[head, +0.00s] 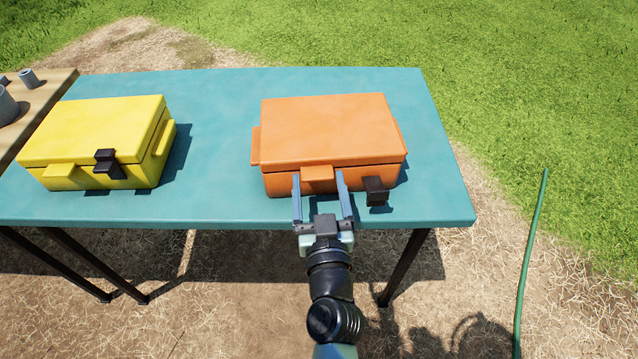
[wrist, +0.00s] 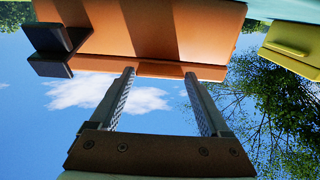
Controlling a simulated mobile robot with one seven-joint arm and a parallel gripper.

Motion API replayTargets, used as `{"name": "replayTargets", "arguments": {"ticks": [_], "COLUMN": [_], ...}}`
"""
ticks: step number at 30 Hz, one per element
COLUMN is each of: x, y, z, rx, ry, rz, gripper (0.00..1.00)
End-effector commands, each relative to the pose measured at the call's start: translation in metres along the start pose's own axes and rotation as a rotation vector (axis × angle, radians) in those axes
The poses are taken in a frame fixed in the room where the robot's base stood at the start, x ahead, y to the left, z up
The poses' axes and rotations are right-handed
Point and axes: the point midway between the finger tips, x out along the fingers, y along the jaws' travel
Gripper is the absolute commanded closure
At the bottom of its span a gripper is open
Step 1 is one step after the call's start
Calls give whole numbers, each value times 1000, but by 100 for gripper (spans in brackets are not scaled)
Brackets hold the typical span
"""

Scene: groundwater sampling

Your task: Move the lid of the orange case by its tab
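The orange case (head: 330,130) stands on the teal table with its lid (head: 330,122) down; a thin dark seam runs below the lid. An orange tab (head: 318,173) sticks out from the front of the case. My gripper (head: 319,176) is open, with one finger on each side of the tab; I cannot tell whether either finger touches it. In the wrist view the two fingers (wrist: 160,72) are spread, their tips at the orange case (wrist: 200,32). The case's black latch (head: 376,190) juts out at the front, right of the tab; it also shows in the wrist view (wrist: 52,45).
A closed yellow case (head: 90,130) with a black latch stands at the left of the teal table (head: 215,150). The tabletop between the cases is clear. A wooden table (head: 40,100) with grey cylinders is at the far left. A green hose (head: 530,250) lies at the right.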

Motion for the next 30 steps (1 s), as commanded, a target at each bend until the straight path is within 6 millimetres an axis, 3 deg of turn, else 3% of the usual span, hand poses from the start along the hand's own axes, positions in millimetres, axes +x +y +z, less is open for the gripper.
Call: {"name": "replayTargets", "arguments": {"ticks": [1, 13, 23, 30], "x": [0, 0, 0, 0], "y": [0, 0, 0, 0], "z": [0, 0, -3, -17], "rx": [0, 0, 0, -1], "ry": [0, 0, -5, -42], "rz": [0, 0, 0, 0], "gripper": [31, 100, 100, 100]}}
